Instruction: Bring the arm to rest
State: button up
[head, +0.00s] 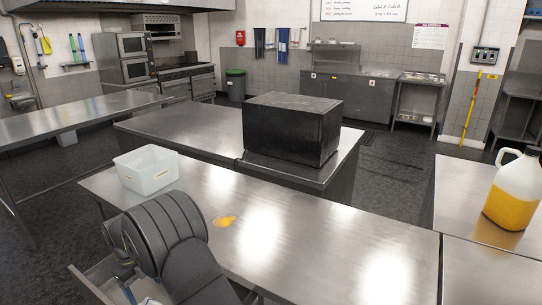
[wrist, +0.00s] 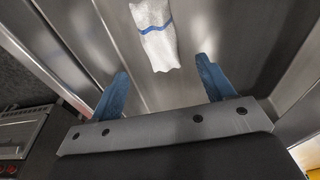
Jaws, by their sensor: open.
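My gripper (wrist: 161,66) is open, with its two blue fingers wide apart and nothing between them. A white cloth with a blue stripe (wrist: 154,34) lies beyond the fingertips in the wrist view, inside what looks like an open metal drawer (head: 87,284) at the counter's front left. In the head view my arm covers most of the drawer and nearly all of the gripper. Whether the fingers touch the cloth cannot be told, but they are not around it.
The steel counter (head: 330,240) carries a whitish plastic bin (head: 147,171) and a yellow spill (head: 224,221). A black box (head: 290,130) stands on the counter behind. A jug of yellow liquid (head: 512,190) stands on the right counter. The near counter's right half is clear.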

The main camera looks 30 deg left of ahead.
aim_at(151, 300)
jog(key=f, duration=0.2)
jog(key=d+f, duration=0.1)
jog(key=f, duration=0.5)
jog(key=shift+d+f, duration=0.2)
jog(key=shift+f, duration=0.05)
notch_tip(151, 300, up, 3)
jog(key=shift+f, duration=0.1)
jog(key=shift+r, duration=0.75)
